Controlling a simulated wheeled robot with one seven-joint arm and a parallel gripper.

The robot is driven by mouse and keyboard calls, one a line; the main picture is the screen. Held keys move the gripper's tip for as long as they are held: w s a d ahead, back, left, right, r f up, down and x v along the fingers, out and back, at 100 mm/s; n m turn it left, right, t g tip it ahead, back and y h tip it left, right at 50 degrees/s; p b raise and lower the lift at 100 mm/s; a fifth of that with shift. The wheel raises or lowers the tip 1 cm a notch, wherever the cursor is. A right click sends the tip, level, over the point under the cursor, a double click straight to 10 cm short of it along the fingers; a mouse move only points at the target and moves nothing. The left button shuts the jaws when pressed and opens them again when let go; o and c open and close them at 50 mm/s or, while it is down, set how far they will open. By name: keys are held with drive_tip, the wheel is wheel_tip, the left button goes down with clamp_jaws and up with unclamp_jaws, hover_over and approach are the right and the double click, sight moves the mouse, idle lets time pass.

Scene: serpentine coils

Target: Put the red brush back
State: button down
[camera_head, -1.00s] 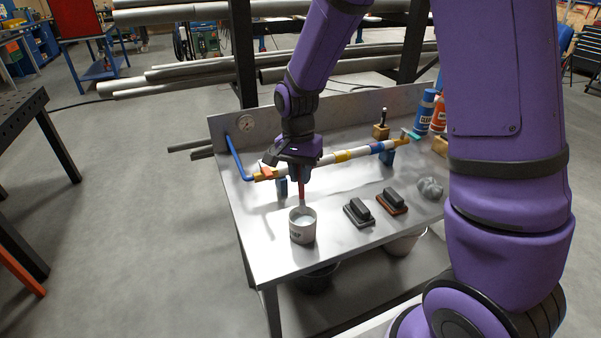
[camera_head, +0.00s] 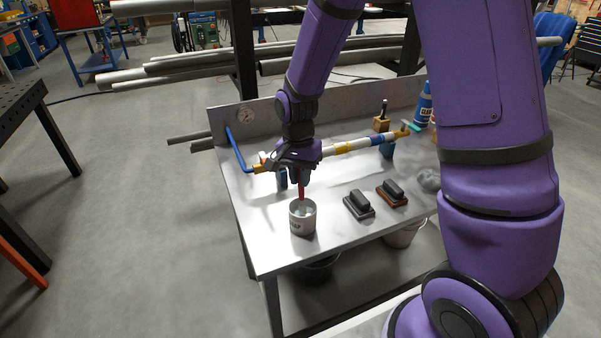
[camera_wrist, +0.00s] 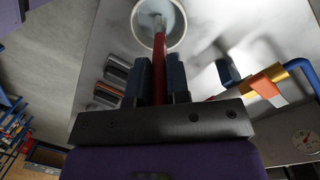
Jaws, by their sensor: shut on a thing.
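My gripper (camera_head: 300,178) is shut on the brush's red handle just above the cup. In the wrist view the red handle (camera_wrist: 159,60) runs between my two dark fingers (camera_wrist: 158,85), and its pale end lies inside the round rim of the cup (camera_wrist: 135,25). Whether the brush touches the cup's bottom is hidden.
Two dark block brushes, one grey (camera_head: 358,204) and one brown-based (camera_head: 391,193), lie right of the cup. A striped pipe (camera_head: 345,148) on blue supports runs behind. A blue bottle (camera_head: 424,103) stands at the back right. The front tabletop (camera_head: 270,255) is clear.

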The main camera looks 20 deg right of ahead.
sight(301, 190)
drive_tip(key=shift+f, duration=1.85)
drive_tip(key=shift+f, duration=0.35)
drive_tip(key=c, duration=1)
unclamp_jaws()
